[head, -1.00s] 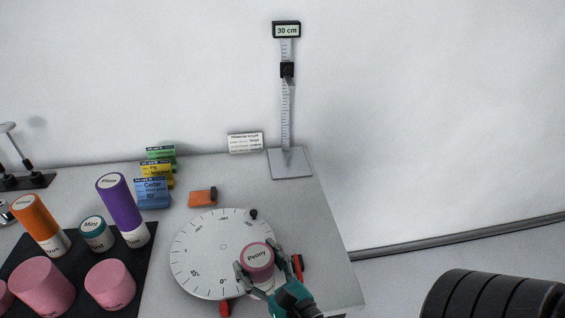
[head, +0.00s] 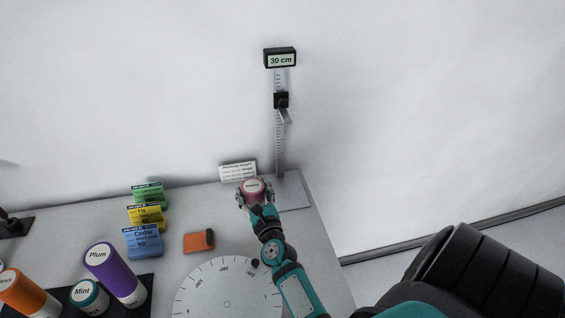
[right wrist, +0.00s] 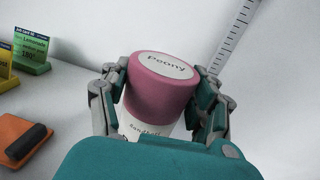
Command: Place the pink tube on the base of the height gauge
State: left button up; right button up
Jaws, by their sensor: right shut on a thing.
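The pink tube (head: 252,187), labelled Peony on its lid, is upright between the fingers of my right gripper (head: 255,194), which is shut on it. The right wrist view shows the tube (right wrist: 160,88) with a finger against each side. The height gauge (head: 280,130) stands at the back edge of the table, its display reading 30 cm. Its flat base (head: 296,192) is partly hidden by my right gripper and the tube, which are at the base's left side. I cannot tell whether the tube touches any surface. My left gripper is out of view.
The turntable dial (head: 225,290) is in front. Purple (head: 113,272), orange and teal tubes stand on a dark mat. A white card (head: 238,172) stands behind the gripper.

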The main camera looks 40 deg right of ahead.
jog(key=w+d+f+b, duration=0.1)
jog(key=d+b, duration=0.2)
jog(key=d, duration=0.2)
jog(key=w+d+f+b, duration=0.1)
jog(key=d+f+b, duration=0.1)
jog(key=d, duration=0.3)
jog(key=d+f+b, duration=0.1)
jog(key=d+b, duration=0.2)
jog(key=d, duration=0.2)
jog(key=shift+w+f+b, duration=0.35)
jog(key=shift+w, duration=0.05)
jog(key=shift+s, duration=0.1)
jog(key=o, duration=1.3)
